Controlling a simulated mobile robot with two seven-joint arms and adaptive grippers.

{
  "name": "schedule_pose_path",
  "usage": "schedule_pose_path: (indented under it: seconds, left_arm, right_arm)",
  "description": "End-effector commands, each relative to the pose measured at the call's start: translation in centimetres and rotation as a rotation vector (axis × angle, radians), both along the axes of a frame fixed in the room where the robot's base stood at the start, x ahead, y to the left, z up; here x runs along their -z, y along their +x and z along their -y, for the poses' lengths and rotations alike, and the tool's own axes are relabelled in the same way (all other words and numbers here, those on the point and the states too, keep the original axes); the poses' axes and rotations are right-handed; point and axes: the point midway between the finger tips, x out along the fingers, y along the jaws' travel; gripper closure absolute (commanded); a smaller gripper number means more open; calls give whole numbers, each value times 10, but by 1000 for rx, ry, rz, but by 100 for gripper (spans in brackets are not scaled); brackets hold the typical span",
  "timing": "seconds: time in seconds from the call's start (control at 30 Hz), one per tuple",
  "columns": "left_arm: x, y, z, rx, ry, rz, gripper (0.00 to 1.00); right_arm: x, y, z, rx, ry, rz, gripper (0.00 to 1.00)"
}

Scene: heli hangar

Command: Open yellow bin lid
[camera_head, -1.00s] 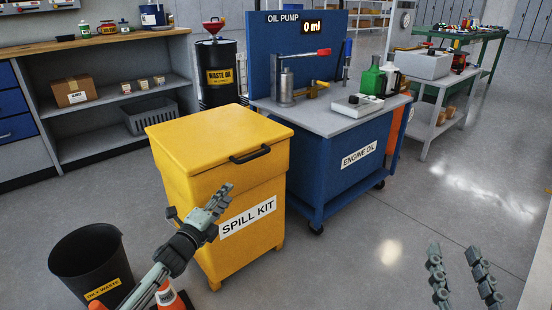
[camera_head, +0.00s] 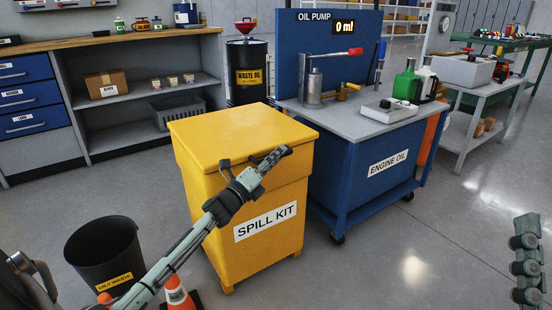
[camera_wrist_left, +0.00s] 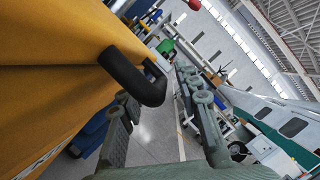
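The yellow bin (camera_head: 250,190) stands upright, marked SPILL KIT. Its yellow lid (camera_head: 235,135) is closed. My left gripper (camera_head: 272,160) is at the lid's front edge and mostly hides the handle in the head view. In the left wrist view the black lid handle (camera_wrist_left: 135,77) stands out from the yellow face. My left gripper (camera_wrist_left: 160,110) is open there, its fingers apart, with the handle's near end by the gap; I cannot tell whether they touch. My right gripper (camera_head: 527,260) is at the right edge, partly cut off, and holds nothing visible.
A blue oil pump cart (camera_head: 365,170) stands close to the bin's right. A black waste bin (camera_head: 105,255) and an orange cone (camera_head: 178,290) stand at front left, near my left arm. A shelf unit (camera_head: 130,90) and a black drum (camera_head: 247,75) are behind. Floor at front right is clear.

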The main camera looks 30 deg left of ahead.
Motion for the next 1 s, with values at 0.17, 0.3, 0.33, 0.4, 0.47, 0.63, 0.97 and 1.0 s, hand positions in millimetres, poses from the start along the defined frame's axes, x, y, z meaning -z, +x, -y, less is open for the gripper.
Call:
schedule_pose_path:
  seconds: [0.17, 0.3, 0.33, 0.4, 0.47, 0.63, 0.97, 1.0]
  left_arm:
    - [0, 0, 0, -1, 0, -1, 68]
    - [0, 0, 0, -1, 0, -1, 84]
    - [0, 0, 0, -1, 0, -1, 87]
    - [0, 0, 0, -1, 0, -1, 96]
    - [0, 0, 0, 0, -1, -1, 100]
    - [0, 0, 0, 0, -1, -1, 100]
    - [-2, 0, 0, 0, -3, -2, 100]
    - [-3, 0, -1, 0, -5, -2, 100]
  right_arm:
    - [0, 0, 0, 0, 0, 0, 60]
    - [0, 0, 0, 1, -1, 0, 60]
    - [0, 0, 0, 0, 0, 0, 60]
    - [0, 0, 0, 1, 0, 0, 60]
    - [0, 0, 0, 1, 0, 0, 60]
    - [0, 0, 0, 1, -1, -1, 60]
    - [0, 1, 0, 0, -3, -10, 60]
    - [0, 2, -1, 0, -6, -17, 60]
